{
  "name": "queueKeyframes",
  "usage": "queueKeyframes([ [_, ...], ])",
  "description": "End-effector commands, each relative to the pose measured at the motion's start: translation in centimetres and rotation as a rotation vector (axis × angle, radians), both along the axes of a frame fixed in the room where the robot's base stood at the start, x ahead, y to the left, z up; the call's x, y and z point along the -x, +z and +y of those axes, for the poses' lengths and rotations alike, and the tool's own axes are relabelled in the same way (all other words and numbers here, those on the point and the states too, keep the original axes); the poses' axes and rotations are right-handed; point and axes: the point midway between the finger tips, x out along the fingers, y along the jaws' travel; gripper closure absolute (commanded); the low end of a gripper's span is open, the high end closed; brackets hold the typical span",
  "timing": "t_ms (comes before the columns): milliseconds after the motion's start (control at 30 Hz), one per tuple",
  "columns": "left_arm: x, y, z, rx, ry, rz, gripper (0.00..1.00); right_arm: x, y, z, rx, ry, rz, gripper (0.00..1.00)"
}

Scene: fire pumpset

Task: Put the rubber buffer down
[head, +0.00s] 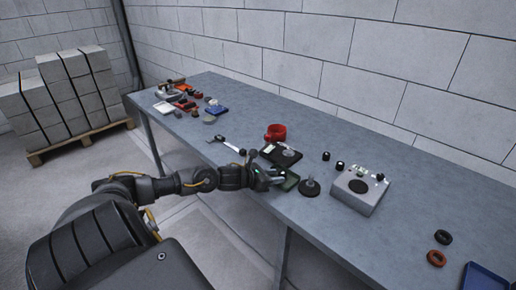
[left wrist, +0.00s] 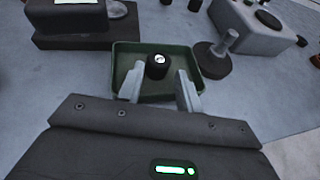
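A small black cylinder with a pale top, which I take to be the rubber buffer (left wrist: 157,67), stands upright in a green tray (left wrist: 124,58) in the left wrist view. My left gripper (left wrist: 160,80) is open over the near side of the tray, one finger on each side of the buffer, with visible gaps. In the head view my left gripper (head: 272,178) is at the table's front edge, beside the green tray (head: 290,183). The buffer cannot be made out there. My right gripper is not in view.
Right of the tray is a black disc with a grey stem (head: 310,187), then a grey box (head: 355,196). Behind stand a black block (head: 275,150), a red ring (head: 276,132) and two small black cylinders (head: 333,161). Two rings (head: 440,247) and a blue tray (head: 485,277) lie right.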

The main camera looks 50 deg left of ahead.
Motion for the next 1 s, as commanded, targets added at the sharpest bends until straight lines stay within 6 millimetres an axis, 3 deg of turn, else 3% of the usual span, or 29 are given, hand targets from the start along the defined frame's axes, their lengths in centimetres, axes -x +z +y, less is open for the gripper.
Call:
queueKeyframes([
  [100,2.7,0.3,0.7,-0.009,-0.002,0.013,0.64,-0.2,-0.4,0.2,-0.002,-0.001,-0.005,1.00],
  [400,6.5,2.6,1.5,-0.005,0.001,0.007,0.64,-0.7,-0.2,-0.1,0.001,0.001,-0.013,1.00],
  [633,7.9,3.4,1.9,-0.004,0.001,0.001,0.64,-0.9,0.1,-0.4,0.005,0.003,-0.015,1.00],
  [1000,8.3,3.8,1.9,-0.001,0.001,-0.003,0.64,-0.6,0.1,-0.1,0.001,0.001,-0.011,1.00],
])
